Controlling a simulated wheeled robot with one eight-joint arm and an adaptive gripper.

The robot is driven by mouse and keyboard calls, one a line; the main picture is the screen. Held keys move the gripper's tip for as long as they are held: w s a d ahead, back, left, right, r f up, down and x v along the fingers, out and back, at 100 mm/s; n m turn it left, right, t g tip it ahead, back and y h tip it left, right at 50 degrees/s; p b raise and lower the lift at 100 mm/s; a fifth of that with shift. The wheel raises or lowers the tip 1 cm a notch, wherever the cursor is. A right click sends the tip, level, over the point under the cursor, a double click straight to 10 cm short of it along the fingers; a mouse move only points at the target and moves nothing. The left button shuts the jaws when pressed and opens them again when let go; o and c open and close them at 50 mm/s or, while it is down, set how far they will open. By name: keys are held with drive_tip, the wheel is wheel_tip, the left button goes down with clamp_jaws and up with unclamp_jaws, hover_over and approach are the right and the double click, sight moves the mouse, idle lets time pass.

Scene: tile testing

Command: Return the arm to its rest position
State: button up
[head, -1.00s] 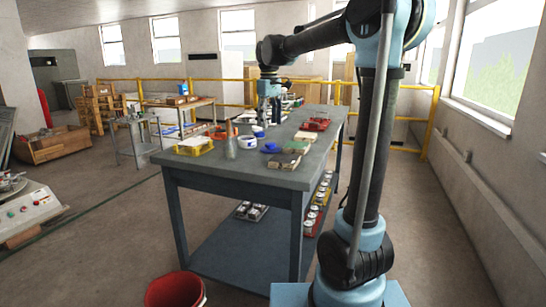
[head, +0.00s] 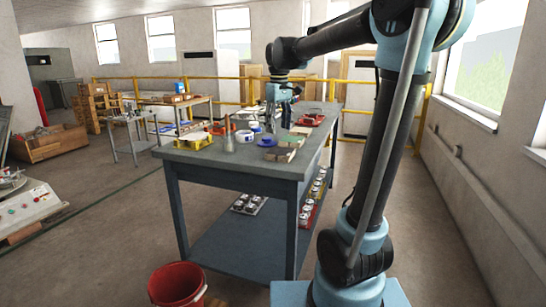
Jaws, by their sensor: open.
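My arm rises from its blue base at the lower right of the head view, bends at the top right and reaches left over the work table (head: 232,167). My gripper (head: 271,122) points down above the far part of the table, among the items there. It is small in this view, and I see nothing held in it. Whether its tips touch anything on the table cannot be told.
On the table lie a yellow box (head: 194,141), a white tape roll (head: 244,136), a blue item (head: 267,142) and red trays (head: 311,120). A red bucket (head: 177,284) stands on the floor in front. A yellow railing (head: 430,98) runs behind. Floor right of the table is clear.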

drive_tip(key=s+d+f+m+t, duration=0.1)
drive_tip(key=s+d+f+m, duration=0.1)
drive_tip(key=s+d+f, duration=0.5)
drive_tip(key=s+d+f+m, duration=0.25)
drive_tip(key=s+d, duration=0.25)
drive_tip(key=s, duration=0.3)
drive_tip(key=s+d+f+m, duration=0.1)
drive_tip(key=s+d+f, duration=0.1)
drive_tip(key=s+f, duration=0.4)
drive_tip(key=s+d+f+m, duration=0.2)
drive_tip(key=s+f, duration=0.4)
drive_tip(key=f, duration=0.3)
drive_tip(key=shift+d+t, duration=0.4)
drive_tip(key=shift+s+m, duration=0.1)
drive_tip(key=shift+m, duration=0.15)
drive_tip(key=shift+w+f, duration=0.25)
drive_tip(key=shift+w, duration=0.2)
